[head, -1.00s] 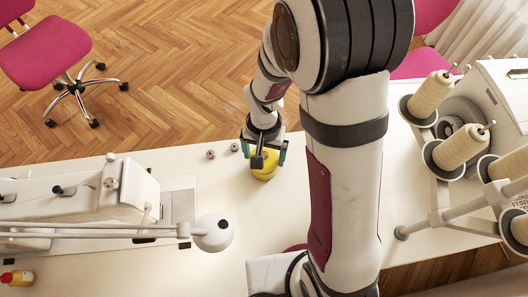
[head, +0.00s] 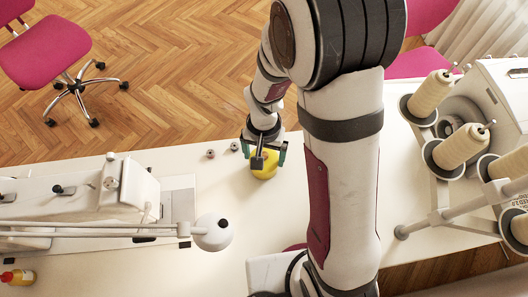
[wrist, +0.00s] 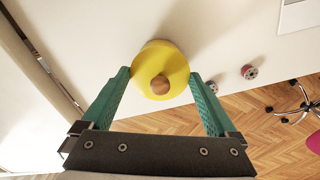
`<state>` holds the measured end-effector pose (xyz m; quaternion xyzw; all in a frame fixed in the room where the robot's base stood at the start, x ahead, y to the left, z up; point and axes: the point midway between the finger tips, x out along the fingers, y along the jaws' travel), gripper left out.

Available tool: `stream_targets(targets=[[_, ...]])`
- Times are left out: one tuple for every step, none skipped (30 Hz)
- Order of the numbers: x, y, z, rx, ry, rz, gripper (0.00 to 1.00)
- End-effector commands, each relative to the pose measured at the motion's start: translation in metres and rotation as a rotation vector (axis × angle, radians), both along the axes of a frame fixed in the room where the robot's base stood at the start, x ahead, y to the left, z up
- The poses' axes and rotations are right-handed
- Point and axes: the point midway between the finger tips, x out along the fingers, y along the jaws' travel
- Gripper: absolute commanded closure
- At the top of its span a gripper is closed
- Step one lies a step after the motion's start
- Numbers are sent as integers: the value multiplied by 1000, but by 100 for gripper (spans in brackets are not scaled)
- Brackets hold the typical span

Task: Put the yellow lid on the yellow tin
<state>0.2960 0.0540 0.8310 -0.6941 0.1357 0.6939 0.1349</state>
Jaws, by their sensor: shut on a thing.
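The yellow lid (wrist: 150,70), round with a brown wooden knob, shows in the wrist view between the two green fingertips of my gripper (wrist: 160,78). My gripper is shut on the lid by its edges. Another yellow edge shows just beyond the lid, and it looks like the yellow tin (wrist: 157,43) under it. In the head view my gripper (head: 264,152) hides much of the yellow body (head: 265,172) on the white table. I cannot tell whether the lid rests on the tin or is slightly above it.
Two small spools (head: 234,147) (head: 211,154) lie left of the gripper on the white table (head: 225,185). A sewing machine (head: 110,195) and lamp (head: 212,232) stand at the left. A thread stand (head: 430,215) with large cones is at the right.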

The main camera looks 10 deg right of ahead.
Motion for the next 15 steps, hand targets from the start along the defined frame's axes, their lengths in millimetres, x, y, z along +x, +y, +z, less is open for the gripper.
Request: stream_targets(targets=[[0, 0, -1, 0, 1, 0, 59], [0, 0, -2, 0, 1, 0, 59], [0, 0, -3, 0, 0, 0, 59], [0, 0, -3, 0, 0, 0, 59], [0, 0, -4, 0, 0, 0, 59], [0, 0, -5, 0, 0, 0, 59], [0, 0, -5, 0, 0, 0, 59], [0, 0, -6, 0, 0, 0, 59], [0, 0, -7, 0, 0, 0, 59], [0, 0, -6, 0, 0, 0, 1], [0, 0, -6, 0, 0, 0, 0], [0, 0, -6, 0, 0, 0, 0], [0, 0, -6, 0, 0, 0, 0], [0, 0, -6, 0, 0, 0, 0], [0, 0, -6, 0, 0, 0, 0]])
